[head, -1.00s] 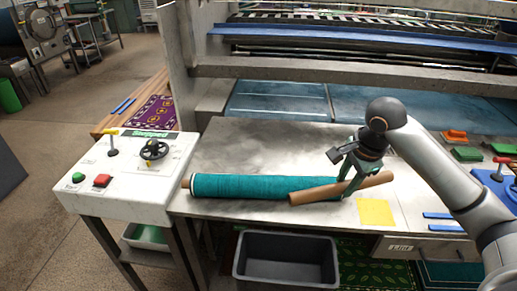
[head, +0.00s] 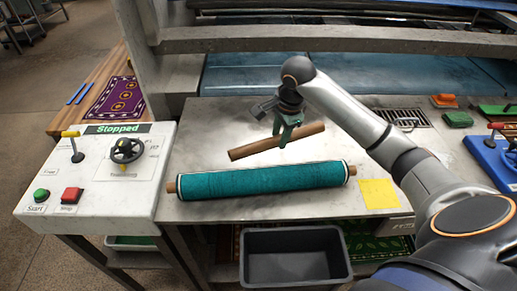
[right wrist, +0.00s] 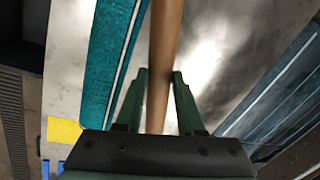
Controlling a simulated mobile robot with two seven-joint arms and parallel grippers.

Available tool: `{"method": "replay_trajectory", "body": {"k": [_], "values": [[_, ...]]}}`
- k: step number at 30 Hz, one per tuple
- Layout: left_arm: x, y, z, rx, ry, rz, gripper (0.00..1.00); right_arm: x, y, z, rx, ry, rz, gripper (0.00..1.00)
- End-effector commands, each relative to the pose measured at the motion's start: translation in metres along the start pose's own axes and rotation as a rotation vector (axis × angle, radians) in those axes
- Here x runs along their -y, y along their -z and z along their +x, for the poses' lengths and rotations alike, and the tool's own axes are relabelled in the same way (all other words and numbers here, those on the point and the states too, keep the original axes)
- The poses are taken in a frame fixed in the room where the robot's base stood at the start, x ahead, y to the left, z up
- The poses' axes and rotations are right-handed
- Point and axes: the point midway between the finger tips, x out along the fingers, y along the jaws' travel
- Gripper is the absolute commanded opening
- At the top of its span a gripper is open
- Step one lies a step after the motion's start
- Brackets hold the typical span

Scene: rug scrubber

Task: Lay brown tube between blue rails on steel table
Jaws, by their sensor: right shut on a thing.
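The brown tube (head: 250,149) is held in my right gripper (head: 281,141), above the steel table (head: 217,122) and behind the teal rolled rug (head: 260,181). The tube is slanted, its right end farther back. In the right wrist view the tube (right wrist: 165,40) runs between the two green fingers of my right gripper (right wrist: 160,76), which is shut on it. Ends of two blue strips, the blue rails (right wrist: 45,169), show at the lower left there, next to a yellow sheet. My right arm hides that place in the head view. My left gripper is out of view.
The yellow sheet (head: 379,194) lies right of the rug roll. A dark grey bin (head: 295,231) stands below the table's front edge. A control panel (head: 97,178) is at left. Two other blue strips (head: 77,93) lie on a wooden surface beside a purple rug.

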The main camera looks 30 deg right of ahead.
Motion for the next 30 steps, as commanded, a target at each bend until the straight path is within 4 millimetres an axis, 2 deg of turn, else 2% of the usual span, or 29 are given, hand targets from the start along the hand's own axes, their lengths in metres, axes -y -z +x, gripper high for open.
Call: {"method": "replay_trajectory", "body": {"k": [1,6,9,16,21,30], "values": [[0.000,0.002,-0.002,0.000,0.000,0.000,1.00,0.010,-0.010,0.006,0.003,0.001,-0.001,0.00],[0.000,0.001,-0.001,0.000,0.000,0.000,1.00,0.020,-0.025,0.045,0.001,-0.002,0.000,0.00],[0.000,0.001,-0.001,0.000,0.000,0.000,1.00,0.025,-0.031,0.058,0.000,-0.001,-0.001,0.00],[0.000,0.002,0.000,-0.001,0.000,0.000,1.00,0.031,-0.039,0.077,-0.001,0.000,-0.001,0.00],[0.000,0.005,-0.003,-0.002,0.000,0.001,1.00,0.024,-0.038,0.099,-0.002,-0.001,-0.001,0.00],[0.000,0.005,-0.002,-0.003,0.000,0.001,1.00,0.023,-0.038,0.103,-0.001,0.001,0.000,0.00]]}}
